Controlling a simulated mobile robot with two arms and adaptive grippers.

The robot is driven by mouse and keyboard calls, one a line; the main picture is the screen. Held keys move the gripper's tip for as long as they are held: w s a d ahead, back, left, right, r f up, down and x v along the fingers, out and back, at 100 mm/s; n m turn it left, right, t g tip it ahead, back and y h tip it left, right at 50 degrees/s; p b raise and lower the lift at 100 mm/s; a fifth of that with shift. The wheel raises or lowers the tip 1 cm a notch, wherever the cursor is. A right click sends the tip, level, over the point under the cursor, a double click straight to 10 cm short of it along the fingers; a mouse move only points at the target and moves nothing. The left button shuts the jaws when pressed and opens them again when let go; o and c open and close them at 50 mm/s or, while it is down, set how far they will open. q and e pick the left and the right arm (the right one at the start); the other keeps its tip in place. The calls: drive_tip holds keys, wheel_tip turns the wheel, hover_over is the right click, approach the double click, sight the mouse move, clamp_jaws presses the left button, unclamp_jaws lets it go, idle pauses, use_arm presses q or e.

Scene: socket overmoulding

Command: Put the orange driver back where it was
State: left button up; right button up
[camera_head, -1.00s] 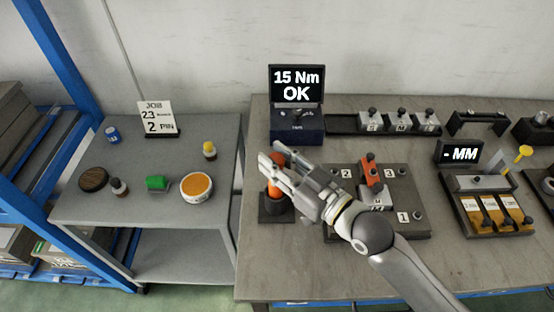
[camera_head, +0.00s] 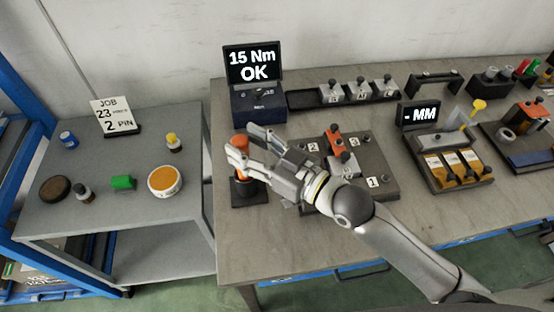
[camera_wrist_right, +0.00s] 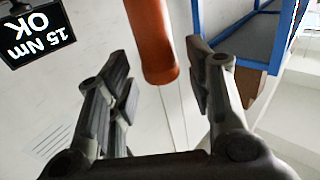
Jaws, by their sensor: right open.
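My right gripper (camera_head: 245,143) is open at the driver's upper part, with one finger on each side. In the right wrist view the driver (camera_wrist_right: 152,40) shows between the two open fingers (camera_wrist_right: 160,80), with a visible gap to each. The fingers hide part of the driver in the head view. My left gripper is not in view.
A display reading "15 Nm OK" (camera_head: 254,64) stands behind the driver. A fixture plate (camera_head: 375,165) with an orange-topped clamp (camera_head: 335,140) lies partly under my right arm. A grey side table (camera_head: 75,215) with small containers stands to the left, across a gap.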

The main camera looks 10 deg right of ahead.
drive_tip(key=b+v, duration=0.1)
drive_tip(key=v, duration=0.9)
drive_tip(key=shift+b, duration=0.3)
